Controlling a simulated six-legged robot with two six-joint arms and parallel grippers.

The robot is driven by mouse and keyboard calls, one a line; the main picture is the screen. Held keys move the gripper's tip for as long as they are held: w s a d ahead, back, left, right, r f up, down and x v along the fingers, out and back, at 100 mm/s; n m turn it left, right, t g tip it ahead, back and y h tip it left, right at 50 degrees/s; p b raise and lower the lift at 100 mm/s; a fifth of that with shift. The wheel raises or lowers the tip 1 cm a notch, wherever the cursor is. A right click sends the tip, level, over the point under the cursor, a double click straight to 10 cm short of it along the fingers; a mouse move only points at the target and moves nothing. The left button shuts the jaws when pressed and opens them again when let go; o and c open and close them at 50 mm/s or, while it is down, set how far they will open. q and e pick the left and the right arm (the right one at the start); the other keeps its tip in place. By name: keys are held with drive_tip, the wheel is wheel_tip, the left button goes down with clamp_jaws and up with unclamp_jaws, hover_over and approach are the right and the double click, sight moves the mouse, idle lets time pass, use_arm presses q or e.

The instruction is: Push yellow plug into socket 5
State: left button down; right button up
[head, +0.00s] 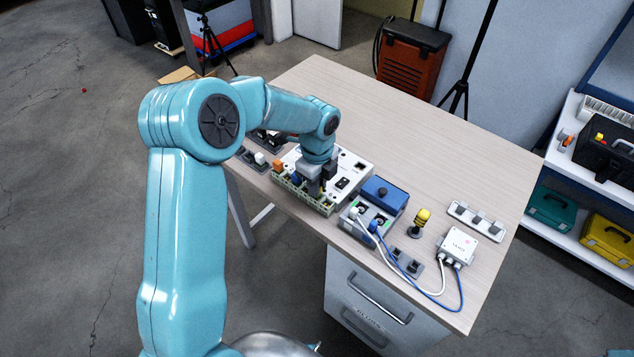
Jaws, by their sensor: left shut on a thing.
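My left gripper (314,190) points down over the front edge of a white socket board (350,163) on the table. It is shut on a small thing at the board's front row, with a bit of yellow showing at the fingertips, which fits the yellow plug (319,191). The fingers hide most of it, and I cannot tell how deep it sits or read the socket numbers. An orange plug (279,165) and a blue plug (296,178) stand in the same row, left of the gripper. My right gripper is not in view.
A blue-topped grey box (384,192) with white and blue cables stands right of the board. Further right are a yellow-topped post (421,217), a white box (458,245) and a grey strip (477,221). The back of the wooden table (430,130) is clear.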

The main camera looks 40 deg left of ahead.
use_arm(q)
drive_tip(key=shift+f, duration=0.55)
idle(1.1)
drive_tip(key=c, duration=0.8)
unclamp_jaws()
drive_tip(key=shift+r, duration=0.15)
drive_tip(key=shift+r+p, duration=2.55)
drive_tip(key=shift+r, duration=0.9)
